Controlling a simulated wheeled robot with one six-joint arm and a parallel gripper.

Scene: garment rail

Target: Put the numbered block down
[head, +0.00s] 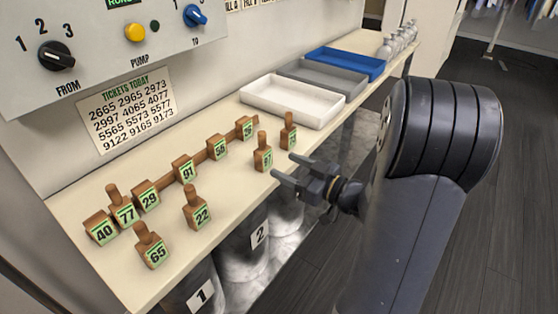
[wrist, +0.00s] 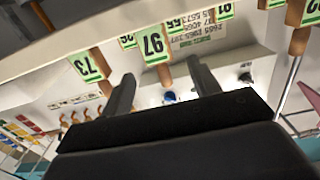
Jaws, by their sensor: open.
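Several brown wooden blocks with knob handles and green number labels stand on the cream shelf (head: 75,225). Block 97 (head: 263,158) stands upright just left of my gripper (head: 284,166). Block 73 (head: 288,138) stands just behind it; its number reads only in the wrist view (wrist: 89,66). My gripper is open, with nothing between its fingers. In the wrist view, which looks upside down, block 97 (wrist: 153,45) appears above and between the fingertips (wrist: 160,75), apart from them. Block 22 (head: 197,212) and block 65 (head: 152,251) stand farther left.
A wooden rack strip (head: 200,156) holds a row of blocks, including 40, 77, 29 and 91. White (head: 252,92), grey and blue trays line the shelf's far part. A ticket list (head: 128,110) hangs on the wall. Metal drums numbered 1 and 2 stand below the shelf.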

